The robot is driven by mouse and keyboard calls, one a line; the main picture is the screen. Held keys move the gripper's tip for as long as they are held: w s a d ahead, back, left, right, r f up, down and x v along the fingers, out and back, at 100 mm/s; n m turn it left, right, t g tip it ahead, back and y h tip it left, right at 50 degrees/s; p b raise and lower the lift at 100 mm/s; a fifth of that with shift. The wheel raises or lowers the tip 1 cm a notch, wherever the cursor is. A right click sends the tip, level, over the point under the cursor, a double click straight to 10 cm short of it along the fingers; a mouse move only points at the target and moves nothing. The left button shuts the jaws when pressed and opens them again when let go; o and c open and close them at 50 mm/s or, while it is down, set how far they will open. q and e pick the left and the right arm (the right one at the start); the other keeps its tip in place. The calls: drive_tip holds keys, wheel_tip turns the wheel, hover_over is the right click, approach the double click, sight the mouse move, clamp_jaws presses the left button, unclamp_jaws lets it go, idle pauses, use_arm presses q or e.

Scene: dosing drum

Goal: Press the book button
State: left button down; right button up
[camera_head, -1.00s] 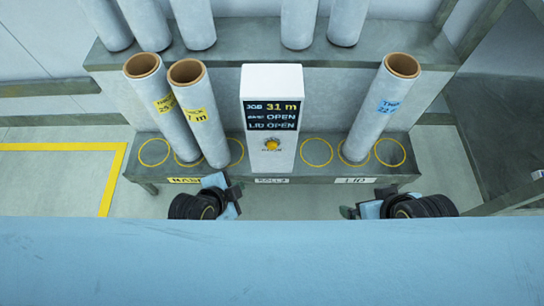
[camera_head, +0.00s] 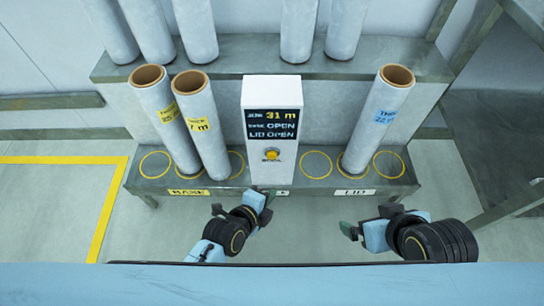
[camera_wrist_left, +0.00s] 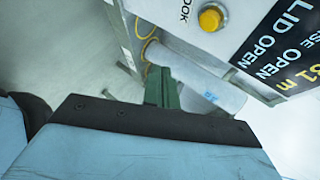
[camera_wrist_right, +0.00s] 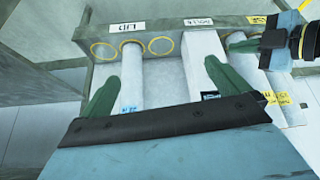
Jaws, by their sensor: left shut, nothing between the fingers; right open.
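The yellow round book button (camera_head: 272,155) sits on the lower front of a white box (camera_head: 290,140). The box's dark display reads 31 m, and OPEN twice, once beside LID. In the left wrist view the button (camera_wrist_left: 209,18) is near the top, beside letters ending in "OOK". My left gripper (camera_head: 266,206) is shut and empty, in front of and below the box, apart from the button. Its closed green fingers (camera_wrist_left: 161,88) point toward the box side in its wrist view. My right gripper (camera_head: 348,228) is open and empty, to the right; its spread fingers (camera_wrist_right: 160,75) show in its wrist view.
Two yellow-labelled rolls (camera_head: 205,125) stand left of the box. A blue-labelled roll (camera_head: 378,120) stands to its right. They stand on a grey shelf (camera_head: 225,188) with yellow rings. More rolls stand on the upper shelf (camera_head: 240,45). Floor in front is clear.

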sight(272, 155)
use_arm(q)
drive_tip(key=w+b, duration=0.4)
drive_tip(key=w, duration=0.4)
drive_tip(key=shift+w, duration=0.4)
use_arm(e)
drive_tip(key=w+a+r+t+y, duration=0.2)
drive_tip(key=w+r+t, duration=0.3)
drive_tip(key=r, duration=0.1)
drive_tip(key=w+a+r+t+y, duration=0.1)
drive_tip(key=w+a+r+t, duration=0.2)
drive_tip(key=w+r+t, duration=0.2)
drive_tip(key=shift+a+r+n+t+y, duration=0.3)
drive_tip(key=shift+a+r+t+y, duration=0.15)
drive_tip(key=shift+r, duration=0.4)
use_arm(q)
drive_tip(key=shift+w, duration=0.15)
use_arm(e)
drive_tip(key=shift+w+d, duration=0.1)
use_arm(q)
drive_tip(key=shift+w, duration=0.25)
